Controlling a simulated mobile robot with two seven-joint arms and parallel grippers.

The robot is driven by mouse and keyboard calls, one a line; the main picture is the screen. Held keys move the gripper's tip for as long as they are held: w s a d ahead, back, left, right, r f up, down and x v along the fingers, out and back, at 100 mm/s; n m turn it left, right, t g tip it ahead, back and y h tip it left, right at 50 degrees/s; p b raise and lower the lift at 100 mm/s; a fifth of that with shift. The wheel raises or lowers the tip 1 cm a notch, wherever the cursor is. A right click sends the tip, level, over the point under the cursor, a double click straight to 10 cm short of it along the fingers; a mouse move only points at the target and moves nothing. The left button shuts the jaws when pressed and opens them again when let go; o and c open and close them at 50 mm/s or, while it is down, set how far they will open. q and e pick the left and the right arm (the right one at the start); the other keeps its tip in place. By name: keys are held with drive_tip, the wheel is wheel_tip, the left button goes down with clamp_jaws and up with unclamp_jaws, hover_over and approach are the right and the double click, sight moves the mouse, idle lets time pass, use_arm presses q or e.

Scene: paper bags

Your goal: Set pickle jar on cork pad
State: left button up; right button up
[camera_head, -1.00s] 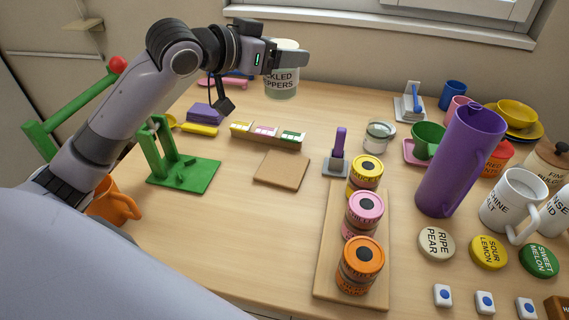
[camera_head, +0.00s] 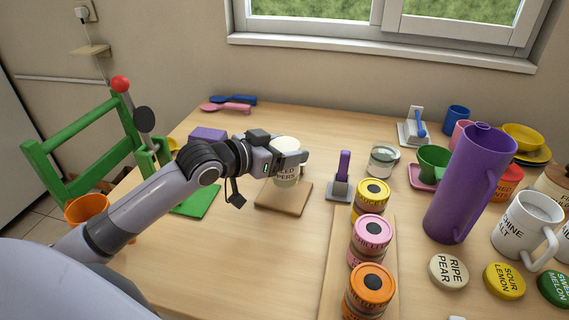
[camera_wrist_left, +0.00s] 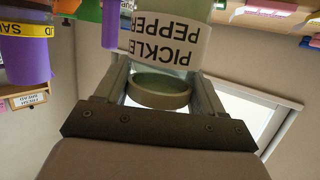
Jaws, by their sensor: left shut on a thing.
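The pickle jar (camera_head: 286,173) is pale, with a white label, and upright in the head view. It stands over the rear part of the square cork pad (camera_head: 283,200); I cannot tell whether its base touches the pad. My left gripper (camera_head: 291,158) is shut on the jar near its top, reaching in from the left and hiding part of it. In the left wrist view the jar (camera_wrist_left: 170,48) appears upside down, its round lid nearest the palm, between the fingers of the gripper (camera_wrist_left: 163,82). My right gripper is not in view.
A purple-handled stand (camera_head: 340,180) is just right of the pad. Front middle table is clear.

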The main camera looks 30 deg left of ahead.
use_arm(q)
drive_tip(key=shift+f, duration=1.6)
drive_tip(key=shift+f, duration=0.1)
drive_tip(key=shift+f, duration=0.1)
drive_tip(key=o, duration=1.3)
drive_tip(key=shift+s, duration=0.15)
drive_tip(key=shift+r+p+v, duration=0.2)
drive_tip(key=shift+p+v, duration=0.1)
drive_tip(key=shift+v, duration=5.6)
